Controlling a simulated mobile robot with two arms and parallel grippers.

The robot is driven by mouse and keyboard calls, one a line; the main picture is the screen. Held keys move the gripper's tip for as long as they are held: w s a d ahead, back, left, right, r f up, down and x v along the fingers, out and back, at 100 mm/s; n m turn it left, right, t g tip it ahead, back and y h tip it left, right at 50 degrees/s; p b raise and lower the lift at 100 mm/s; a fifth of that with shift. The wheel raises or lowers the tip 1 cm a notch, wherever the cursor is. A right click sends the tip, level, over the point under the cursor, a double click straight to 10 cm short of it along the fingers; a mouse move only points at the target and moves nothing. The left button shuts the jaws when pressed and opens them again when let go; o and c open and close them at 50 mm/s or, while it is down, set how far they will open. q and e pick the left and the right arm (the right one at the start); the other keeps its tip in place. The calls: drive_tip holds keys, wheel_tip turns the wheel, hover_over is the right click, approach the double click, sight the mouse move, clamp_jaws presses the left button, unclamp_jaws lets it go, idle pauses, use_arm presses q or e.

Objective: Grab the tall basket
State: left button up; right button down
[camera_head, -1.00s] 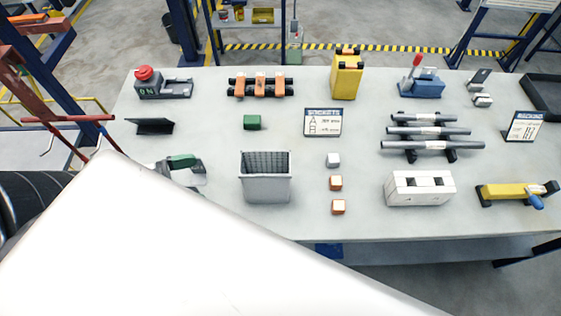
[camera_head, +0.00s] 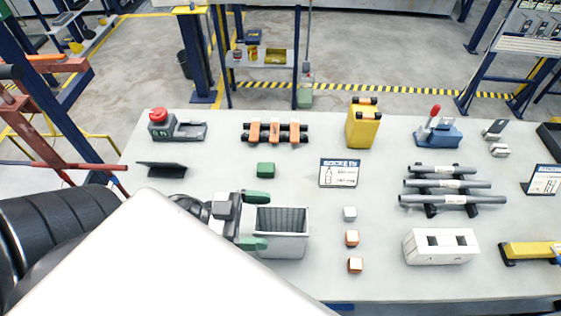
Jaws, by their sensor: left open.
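The tall basket (camera_head: 283,246) is a light grey bin with a dark grid inside, standing upright near the front of the table. My left gripper (camera_head: 256,220) is at its left side, with its two green-tipped fingers pointing right. One finger shows by the basket's back left corner and the other in front of its left wall. The fingers are open; I cannot tell whether they touch the basket. My white arm link hides part of the table's front left. My right gripper is not in view.
Small cubes (camera_head: 350,214) stand in a row right of the basket, with a white block (camera_head: 440,246) farther right. A green block (camera_head: 265,170) and a sign (camera_head: 340,173) stand behind. Grey tubes on a rack (camera_head: 447,184) are at the right.

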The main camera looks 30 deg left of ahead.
sight(274, 220)
use_arm(q)
drive_tip(key=shift+x, duration=1.55)
drive_tip(key=shift+s+a, duration=0.1)
drive_tip(key=shift+a, duration=0.05)
drive_tip(key=shift+c, duration=0.6)
drive_tip(key=c, duration=1.2)
drive_tip(key=shift+c, duration=0.2)
drive_tip(key=shift+r, duration=0.2)
